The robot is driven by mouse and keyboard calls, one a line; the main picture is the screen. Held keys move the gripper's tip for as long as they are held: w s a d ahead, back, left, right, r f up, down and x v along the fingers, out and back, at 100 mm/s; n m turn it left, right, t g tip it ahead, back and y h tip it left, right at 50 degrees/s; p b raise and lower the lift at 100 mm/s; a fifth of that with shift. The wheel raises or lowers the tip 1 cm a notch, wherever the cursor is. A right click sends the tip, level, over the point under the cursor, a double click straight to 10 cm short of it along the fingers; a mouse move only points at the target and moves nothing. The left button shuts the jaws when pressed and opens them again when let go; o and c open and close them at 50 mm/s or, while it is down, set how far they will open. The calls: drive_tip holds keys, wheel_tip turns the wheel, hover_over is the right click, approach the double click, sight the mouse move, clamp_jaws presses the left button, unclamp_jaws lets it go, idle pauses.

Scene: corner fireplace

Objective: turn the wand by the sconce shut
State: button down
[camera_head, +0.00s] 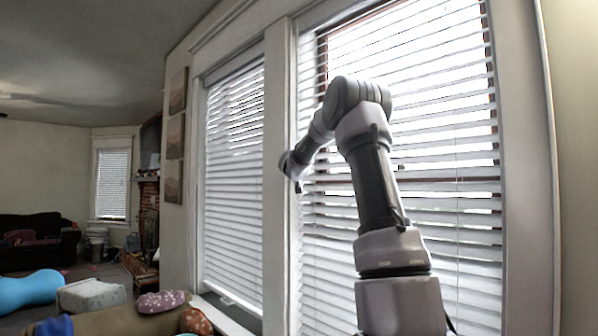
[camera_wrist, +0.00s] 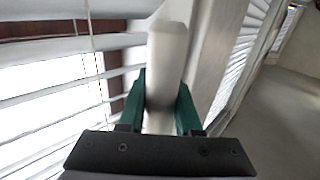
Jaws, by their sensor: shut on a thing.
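In the wrist view, my gripper (camera_wrist: 161,82) has its two green fingers on either side of a pale, thick, bar-like wand (camera_wrist: 168,45). It is shut on the wand, whose blunt upper end rises beyond the fingertips. The wand's lower part is hidden behind the gripper body. In the head view, my arm reaches up and bends left, its end by the post between the two windows. The fingers and wand cannot be made out there. The right window's blinds (camera_head: 430,150) have tilted slats with bright gaps. No sconce can be made out in either view.
The left window's blinds (camera_head: 235,170) hang beyond the white post (camera_head: 280,120). Thin cords (camera_wrist: 97,65) hang before the slats in the wrist view. A dark sofa (camera_head: 35,240), a white pouf (camera_head: 92,294) and cushions lie low at left. The upper left room is open.

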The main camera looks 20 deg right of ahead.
drive_tip(key=shift+w+a+n+t+y, duration=0.1)
drive_tip(key=shift+a+n+t+y, duration=0.15)
drive_tip(key=shift+n+y, duration=1.25)
drive_tip(key=shift+s+a+n+t+y, duration=0.15)
drive_tip(key=shift+n+y, duration=0.6)
drive_tip(key=shift+y, duration=1.35)
drive_tip(key=shift+w+a+n+t+y, duration=0.15)
drive_tip(key=shift+a+n+t+y, duration=0.15)
drive_tip(key=shift+n+y, duration=1.2)
drive_tip(key=shift+a+r+n+g+y, duration=0.15)
drive_tip(key=shift+n+y, duration=0.15)
drive_tip(key=shift+y, duration=0.45)
drive_tip(key=shift+a+f+n+g+y, duration=0.15)
drive_tip(key=shift+n+y, duration=0.1)
drive_tip(key=shift+y, duration=0.5)
drive_tip(key=c, duration=0.6)
unclamp_jaws()
drive_tip(key=v, duration=0.7)
drive_tip(key=shift+s, duration=0.25)
